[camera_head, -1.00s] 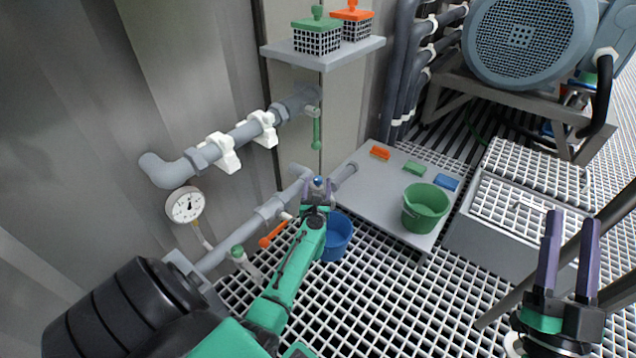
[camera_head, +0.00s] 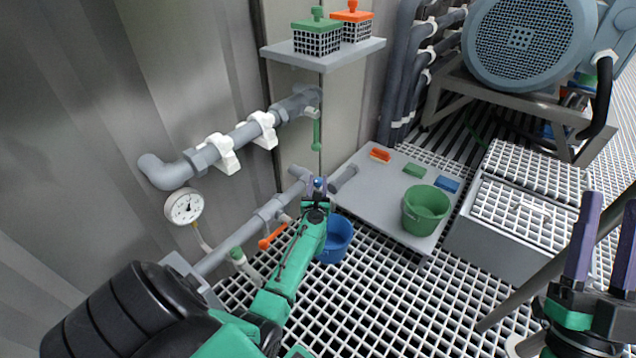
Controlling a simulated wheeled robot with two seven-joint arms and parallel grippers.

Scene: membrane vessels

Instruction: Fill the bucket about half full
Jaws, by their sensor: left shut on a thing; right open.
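The blue bucket (camera_head: 338,243) stands on the grating floor, partly hidden behind my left arm. I cannot make out how much liquid it holds. My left gripper (camera_head: 317,186) is above and left of this bucket, at the pipe, shut on a small blue part (camera_head: 318,182) that looks like a tap handle; the fingers mostly hide it. A green bucket (camera_head: 424,211) stands upright on the grey plate (camera_head: 370,192); what it holds is unclear. My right gripper (camera_head: 600,245) is open and empty at the right edge, away from both buckets.
An orange valve handle (camera_head: 272,238) and a green one (camera_head: 237,252) sit on the lower pipe. A pressure gauge (camera_head: 184,207) is on the wall. Orange, green and blue blocks lie at the plate's back. A grey box (camera_head: 513,239) stands right of the green bucket.

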